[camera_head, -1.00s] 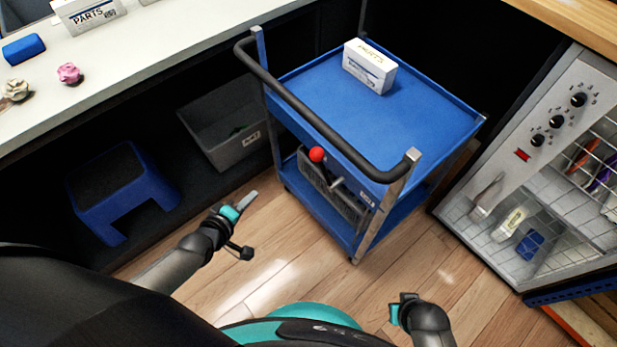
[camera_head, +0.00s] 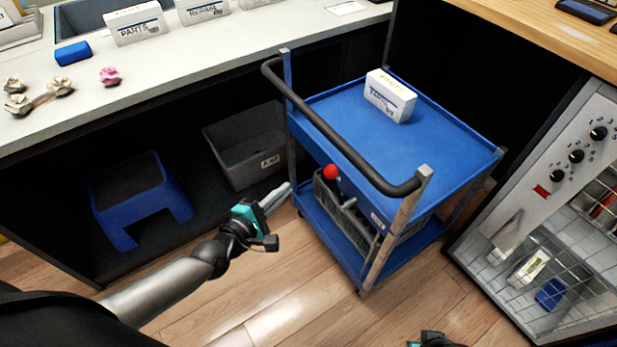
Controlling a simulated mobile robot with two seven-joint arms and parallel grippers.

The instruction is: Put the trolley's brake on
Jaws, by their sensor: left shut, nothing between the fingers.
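The blue trolley (camera_head: 420,150) stands on the wood floor, its black push handle (camera_head: 335,135) facing me. A brake lever with a red ball knob (camera_head: 331,171) sticks out under the handle, above the lower shelf. A grey rod shows just below the knob.
A white parts box (camera_head: 390,97) sits on the trolley's top. A grey bin (camera_head: 250,150) and a blue step stool (camera_head: 135,200) are under the white counter (camera_head: 180,60) at left. A grey panel with knobs (camera_head: 560,190) stands at right. Open floor lies before the trolley.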

